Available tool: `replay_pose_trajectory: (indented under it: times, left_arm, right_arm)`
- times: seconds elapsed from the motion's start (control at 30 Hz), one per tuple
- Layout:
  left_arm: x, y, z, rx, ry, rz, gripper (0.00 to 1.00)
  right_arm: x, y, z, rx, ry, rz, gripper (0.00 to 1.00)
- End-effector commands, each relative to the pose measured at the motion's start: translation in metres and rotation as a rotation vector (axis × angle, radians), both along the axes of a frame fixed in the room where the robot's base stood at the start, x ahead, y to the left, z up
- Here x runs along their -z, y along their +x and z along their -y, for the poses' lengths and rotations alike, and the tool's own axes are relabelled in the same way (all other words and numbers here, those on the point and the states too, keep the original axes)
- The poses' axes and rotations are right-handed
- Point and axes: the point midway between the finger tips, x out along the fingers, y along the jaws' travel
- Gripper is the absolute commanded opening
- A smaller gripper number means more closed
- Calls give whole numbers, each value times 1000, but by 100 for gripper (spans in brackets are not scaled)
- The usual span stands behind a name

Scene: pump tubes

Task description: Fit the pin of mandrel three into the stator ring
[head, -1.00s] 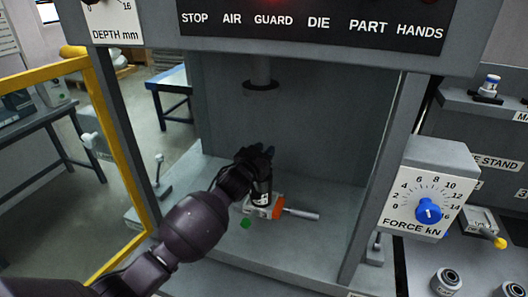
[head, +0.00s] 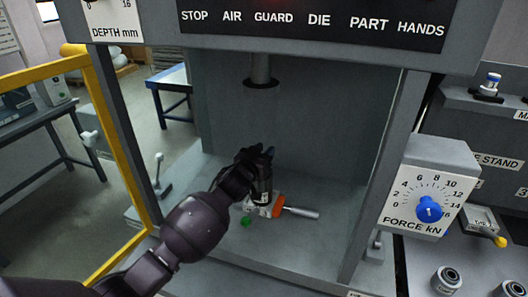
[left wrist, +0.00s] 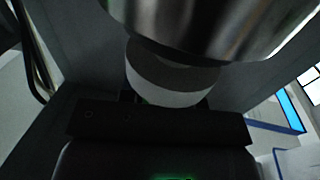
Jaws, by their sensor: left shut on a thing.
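My left gripper (head: 262,196) is inside the press bay, low over a small white fixture (head: 255,211) with an orange block (head: 278,205) and a silver handle (head: 301,213). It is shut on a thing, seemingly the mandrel. A small blue bit (head: 268,151) shows at the hand's top. In the left wrist view, a shiny metal cylinder (left wrist: 215,25) and a pale round band (left wrist: 170,85) stand just beyond the dark gripper body (left wrist: 165,122). The stator ring cannot be made out; the hand covers that spot. I cannot tell if the pin touches it. My right gripper is out of view.
The press ram (head: 261,70) hangs above and behind the hand. The press posts (head: 385,150) bound the bay. A green spot (head: 246,220) lies left of the fixture. The right bay floor is clear.

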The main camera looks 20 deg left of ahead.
Motion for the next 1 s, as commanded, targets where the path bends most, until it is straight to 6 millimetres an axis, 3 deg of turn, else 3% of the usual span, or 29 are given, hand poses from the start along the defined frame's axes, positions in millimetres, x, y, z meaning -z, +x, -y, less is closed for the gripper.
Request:
replay_pose_trajectory:
  times: [0.33,0.7,0.73,0.9,1.0]
  left_arm:
    - [6,0,0,1,-2,3,0]
    - [13,0,1,1,-2,3,0]
    - [13,0,1,1,-2,3,33]
    - [13,0,0,1,-1,2,59]
    - [13,0,0,1,0,2,60]
  right_arm:
    - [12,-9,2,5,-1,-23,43]
    - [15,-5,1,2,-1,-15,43]
    - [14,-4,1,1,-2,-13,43]
    - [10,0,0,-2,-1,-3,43]
    - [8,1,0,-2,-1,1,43]
